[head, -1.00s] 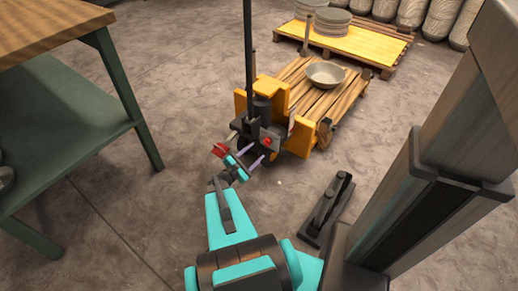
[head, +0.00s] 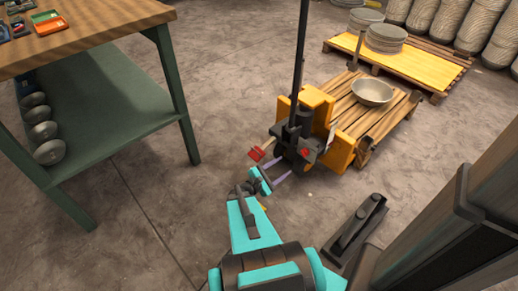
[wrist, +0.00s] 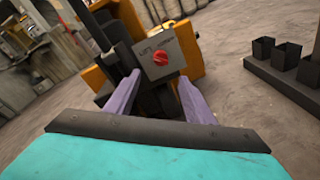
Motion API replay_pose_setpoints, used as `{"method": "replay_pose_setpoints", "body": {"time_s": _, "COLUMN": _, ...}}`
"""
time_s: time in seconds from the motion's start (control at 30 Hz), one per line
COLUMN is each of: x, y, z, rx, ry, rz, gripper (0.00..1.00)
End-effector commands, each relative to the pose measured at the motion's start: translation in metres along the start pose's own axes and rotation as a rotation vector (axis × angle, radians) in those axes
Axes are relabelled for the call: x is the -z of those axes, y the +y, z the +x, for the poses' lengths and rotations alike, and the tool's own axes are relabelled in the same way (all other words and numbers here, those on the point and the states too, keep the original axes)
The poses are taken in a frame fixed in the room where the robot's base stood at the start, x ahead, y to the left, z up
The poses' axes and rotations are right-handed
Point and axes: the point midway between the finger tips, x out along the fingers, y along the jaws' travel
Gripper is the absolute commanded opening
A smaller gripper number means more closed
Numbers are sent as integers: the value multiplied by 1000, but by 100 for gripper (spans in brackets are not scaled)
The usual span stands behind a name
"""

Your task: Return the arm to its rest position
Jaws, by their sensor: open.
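My teal arm (head: 262,250) reaches forward from the bottom of the head view. My gripper (head: 281,158) is at its far end, with two purple fingers apart and nothing between them. In the wrist view the open gripper (wrist: 158,84) points toward a yellow lift machine (wrist: 187,50). A red knob (wrist: 159,57) on its grey panel shows just beyond the fingertips, apart from them as far as I can tell. In the head view the lift machine (head: 343,150) stands just past my gripper.
A wooden pallet (head: 385,128) behind the machine holds a pale bowl (head: 373,91). A green table (head: 120,85) stands at the left, with bowls (head: 42,131) on its lower shelf. Stacked plates (head: 386,37) sit on a yellow-topped pallet behind. Open floor lies between table and machine.

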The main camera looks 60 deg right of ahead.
Motion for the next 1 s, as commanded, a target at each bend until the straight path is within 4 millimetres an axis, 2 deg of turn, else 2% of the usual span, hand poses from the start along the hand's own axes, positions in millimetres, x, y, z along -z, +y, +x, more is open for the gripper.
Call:
{"method": "replay_pose_setpoints", "body": {"time_s": 0.27, "x": -1, "y": 7, "z": -4, "rx": -9, "ry": 6, "rz": -1, "gripper": 49}}
{"method": "replay_pose_setpoints", "body": {"time_s": 0.43, "x": -4, "y": 30, "z": -23, "rx": -44, "ry": 29, "rz": -7, "gripper": 49}}
{"method": "replay_pose_setpoints", "body": {"time_s": 0.7, "x": -7, "y": 86, "z": -81, "rx": -137, "ry": 98, "rz": -23, "gripper": 49}}
{"method": "replay_pose_setpoints", "body": {"time_s": 0.83, "x": -9, "y": 102, "z": -111, "rx": -151, "ry": 139, "rz": -19, "gripper": 49}}
{"method": "replay_pose_setpoints", "body": {"time_s": 1.0, "x": -14, "y": 113, "z": -150, "rx": -131, "ry": 199, "rz": -3, "gripper": 49}}
